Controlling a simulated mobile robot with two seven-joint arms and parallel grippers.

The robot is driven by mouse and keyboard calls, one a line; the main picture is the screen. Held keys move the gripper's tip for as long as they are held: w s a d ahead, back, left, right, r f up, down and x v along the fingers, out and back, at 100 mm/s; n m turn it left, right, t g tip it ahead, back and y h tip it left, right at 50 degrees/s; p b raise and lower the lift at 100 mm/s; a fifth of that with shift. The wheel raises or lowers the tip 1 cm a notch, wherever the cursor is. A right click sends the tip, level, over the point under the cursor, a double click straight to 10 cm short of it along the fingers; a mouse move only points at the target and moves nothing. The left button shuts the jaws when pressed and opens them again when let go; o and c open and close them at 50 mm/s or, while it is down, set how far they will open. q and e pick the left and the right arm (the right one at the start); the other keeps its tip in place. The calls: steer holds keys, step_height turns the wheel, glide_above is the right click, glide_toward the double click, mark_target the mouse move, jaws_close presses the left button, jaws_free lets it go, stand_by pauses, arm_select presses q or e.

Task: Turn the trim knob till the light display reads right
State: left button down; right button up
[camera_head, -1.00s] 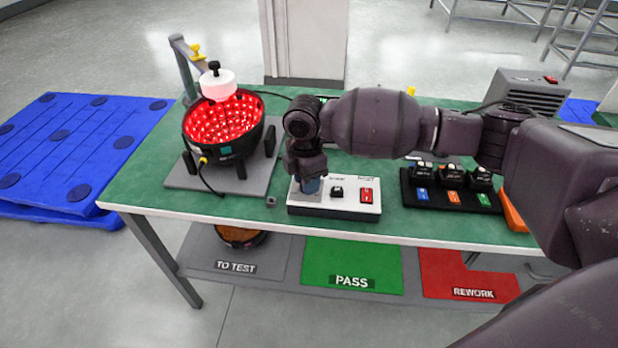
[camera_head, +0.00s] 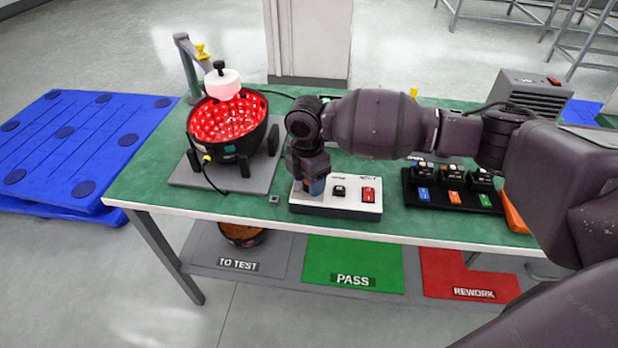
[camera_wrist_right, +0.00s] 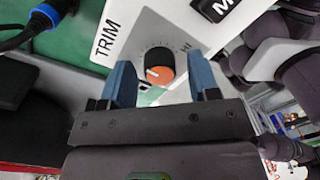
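The trim knob (camera_wrist_right: 160,68), black-sided with an orange face and a pale pointer mark, is on the white control box (camera_head: 340,206) beside the word TRIM. My right gripper (camera_wrist_right: 160,61) is open, its two blue fingers on either side of the knob, with a visible gap on each side. In the head view my right gripper (camera_head: 314,187) is over the box's left end and hides the knob. The round black bowl (camera_head: 228,122) is lit red inside all over. I see no left gripper.
The box also carries a black switch (camera_head: 339,191) and a red switch (camera_head: 368,194). A black tray (camera_head: 450,190) with several small units lies to the right. A cable with a blue plug (camera_wrist_right: 30,32) is near the box. The green bench (camera_head: 150,190) is clear at its front left.

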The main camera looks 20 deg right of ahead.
arm_select(q)
steer(key=shift+d, duration=0.15)
arm_select(e)
steer(key=shift+w+r, duration=0.1)
steer(key=shift+r, duration=0.45)
step_height(320, 180, up, 8)
steer(key=shift+w+r+p, duration=0.15)
steer(key=shift+r+p, duration=0.05)
steer(key=shift+p, duration=0.7)
arm_select(q)
steer(key=shift+s+a+r, duration=0.3)
steer(key=shift+s+r, duration=0.05)
steer(key=shift+r, duration=0.15)
arm_select(e)
steer(key=shift+r, duration=0.7)
arm_select(q)
steer(key=shift+w+d+r, duration=0.1)
steer(key=shift+w+r, duration=0.15)
steer(key=shift+w, duration=0.1)
arm_select(e)
steer(key=shift+f, duration=0.1)
